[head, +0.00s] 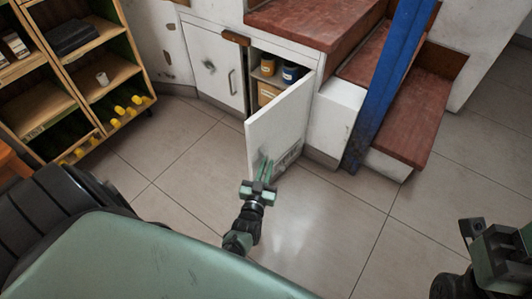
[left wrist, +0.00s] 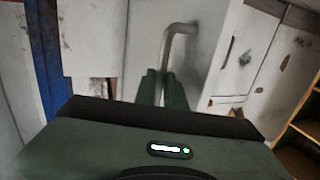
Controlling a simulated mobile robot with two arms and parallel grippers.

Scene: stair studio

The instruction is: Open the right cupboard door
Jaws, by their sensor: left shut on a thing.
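The right cupboard door (head: 277,122) is white and stands swung out from the cupboard under the stairs, with the opening showing beside it. My left gripper (head: 265,170) is at the lower outer part of this door. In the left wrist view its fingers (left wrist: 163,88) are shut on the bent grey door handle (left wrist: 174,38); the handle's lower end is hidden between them. My right gripper (head: 478,234) is at the right edge of the head view, apart from the door, and its jaw opening is unclear.
The left cupboard door (head: 212,68) is closed. Jars (head: 290,73) stand inside the cupboard. A wooden shelf (head: 104,87) with bottles is at left. A blue post (head: 387,80) and red-brown steps (head: 408,126) are at right. Tiled floor (head: 340,225) is clear.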

